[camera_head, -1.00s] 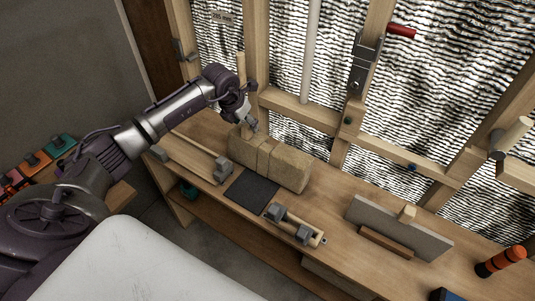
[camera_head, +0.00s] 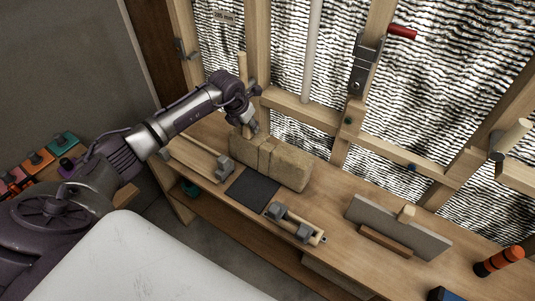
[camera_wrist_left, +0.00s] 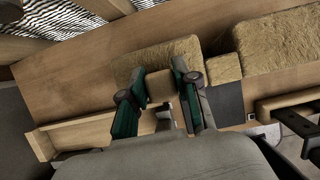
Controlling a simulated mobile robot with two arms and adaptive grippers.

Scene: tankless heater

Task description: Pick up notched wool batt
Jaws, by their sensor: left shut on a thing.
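The notched wool batt (camera_head: 288,168) is a long, fuzzy tan block near the back of the workbench, with a narrow section between two larger ones. My left gripper (camera_head: 250,128) is at the batt's left end. In the left wrist view, its two green-sided fingers (camera_wrist_left: 160,92) are shut on a small tan block-like grip (camera_wrist_left: 160,84) over the left section of the batt (camera_wrist_left: 187,47). The larger section shows at upper right. I cannot tell whether the batt is clear of the bench. My right gripper is not in view.
A dark mat (camera_head: 252,189) lies in front of the batt. A wooden rail with grey blocks (camera_head: 196,157) is left, and another clamp-like piece (camera_head: 294,224) is right of the mat. A grey panel (camera_head: 400,228) stands further right. Wall studs (camera_head: 349,135) rise closely behind.

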